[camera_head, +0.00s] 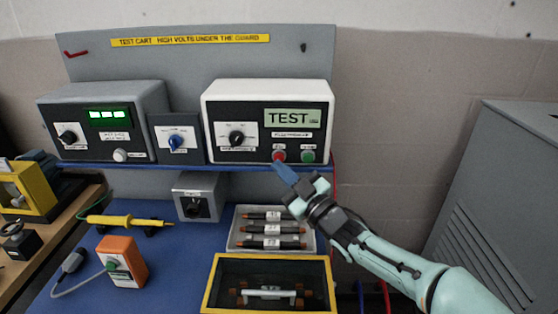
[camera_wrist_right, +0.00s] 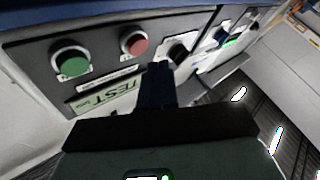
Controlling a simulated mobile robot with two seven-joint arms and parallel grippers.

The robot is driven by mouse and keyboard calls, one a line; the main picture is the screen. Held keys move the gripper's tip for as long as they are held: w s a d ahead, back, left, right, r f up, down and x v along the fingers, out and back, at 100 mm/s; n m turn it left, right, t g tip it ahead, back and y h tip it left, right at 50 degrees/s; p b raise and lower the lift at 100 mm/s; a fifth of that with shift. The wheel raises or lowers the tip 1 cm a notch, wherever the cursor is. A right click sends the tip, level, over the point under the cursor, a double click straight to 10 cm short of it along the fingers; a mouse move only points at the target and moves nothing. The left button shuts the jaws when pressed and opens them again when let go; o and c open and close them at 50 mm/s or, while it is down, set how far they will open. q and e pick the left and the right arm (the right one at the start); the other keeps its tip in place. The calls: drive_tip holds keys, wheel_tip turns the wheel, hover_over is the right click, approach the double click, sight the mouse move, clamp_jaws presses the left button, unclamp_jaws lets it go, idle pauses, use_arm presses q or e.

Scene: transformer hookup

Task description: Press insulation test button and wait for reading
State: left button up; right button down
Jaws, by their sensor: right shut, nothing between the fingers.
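The white insulation tester (camera_head: 268,92) stands on the blue shelf. Its display (camera_head: 293,117) reads TEST, with smaller marks beside it too small to read. Below the display are a red button (camera_head: 279,155) and a green button (camera_head: 308,156). The right wrist view shows the red button (camera_wrist_right: 134,42) and the green button (camera_wrist_right: 72,62) from close by. My right gripper (camera_head: 279,166) is shut and empty, its blue fingertips just below the red button. In the right wrist view its fingertips (camera_wrist_right: 160,68) sit beside the red button; I cannot tell whether they touch the panel. My left gripper is not in view.
A grey meter (camera_head: 105,92) with a lit green display stands at the left. A blue knob panel (camera_head: 176,136) is between the two boxes. Below are a tray of dark cylinders (camera_head: 236,241), a yellow-framed box (camera_head: 270,258), an orange box (camera_head: 128,262) and a yellow probe (camera_head: 125,221).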

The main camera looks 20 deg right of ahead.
drive_tip(key=s+b, duration=0.1)
drive_tip(key=s+a+b, duration=0.1)
drive_tip(key=s, duration=0.1)
drive_tip(key=s+a+b, duration=0.1)
drive_tip(key=s, duration=0.1)
drive_tip(key=shift+a+f, duration=0.15)
drive_tip(key=shift+a, duration=0.1)
idle(0.6)
